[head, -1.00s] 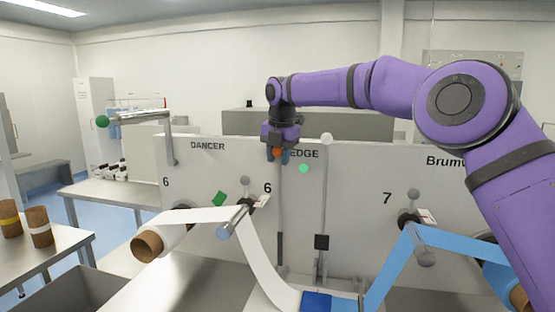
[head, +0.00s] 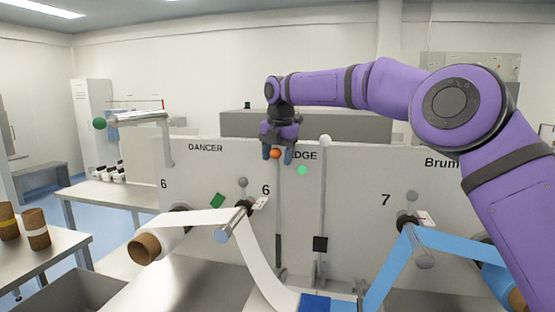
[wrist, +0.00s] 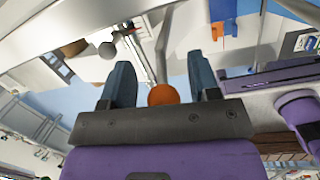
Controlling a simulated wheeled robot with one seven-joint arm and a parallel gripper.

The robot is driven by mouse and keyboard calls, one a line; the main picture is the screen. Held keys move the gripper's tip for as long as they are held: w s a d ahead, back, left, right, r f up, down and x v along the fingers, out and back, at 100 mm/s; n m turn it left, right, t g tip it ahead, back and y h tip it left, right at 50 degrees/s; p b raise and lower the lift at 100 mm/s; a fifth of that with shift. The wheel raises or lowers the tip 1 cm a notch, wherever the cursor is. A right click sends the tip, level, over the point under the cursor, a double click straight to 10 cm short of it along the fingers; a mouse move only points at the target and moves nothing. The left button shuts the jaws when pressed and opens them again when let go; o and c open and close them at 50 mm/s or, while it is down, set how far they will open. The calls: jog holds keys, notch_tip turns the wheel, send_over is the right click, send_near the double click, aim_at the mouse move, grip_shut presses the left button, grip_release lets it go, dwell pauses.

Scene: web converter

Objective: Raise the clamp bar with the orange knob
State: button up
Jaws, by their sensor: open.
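The orange knob (head: 275,154) tops a thin upright grey lever (head: 279,210) in front of the white machine panel. My gripper (head: 277,155) points down at the knob, its blue-grey fingers apart on either side of it. In the wrist view the orange knob (wrist: 163,95) lies between the two open fingers (wrist: 163,88), with a gap to each. The clamp bar cannot be told apart clearly at the lever's lower end.
A second upright lever with a white knob (head: 325,140) stands close to the right. A green button (head: 302,170) is on the panel between them. A white web (head: 255,255) and a blue web (head: 390,270) run below. A green-knobbed arm (head: 135,119) stands at the left.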

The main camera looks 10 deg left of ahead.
jog(key=r, duration=0.2)
jog(key=s+r, duration=0.1)
jog(key=r, duration=0.5)
jog(key=shift+s+d+r, duration=0.15)
jog(key=shift+d+r, duration=0.1)
jog(key=shift+d, duration=0.1)
jog(key=shift+s+d+r, duration=0.1)
jog(key=shift+r, duration=0.45)
jog(key=shift+s+d+r, duration=0.1)
jog(key=shift+d+r, duration=0.05)
jog(key=s+d+r+m+t+h, duration=0.1)
jog(key=s+d+r+m, duration=0.1)
jog(key=s+d+m, duration=0.95)
jog(key=s+d+r+m+t+h, duration=0.1)
jog(key=s+d+r+m, duration=0.1)
jog(key=s+d+m, duration=0.9)
jog(key=s+d+f+m+t+y, duration=0.1)
jog(key=s+d+f+m, duration=0.9)
jog(key=s+d+f, duration=0.6)
jog(key=s+d, duration=0.3)
jog(key=s, duration=0.1)
jog(key=shift+m, duration=0.35)
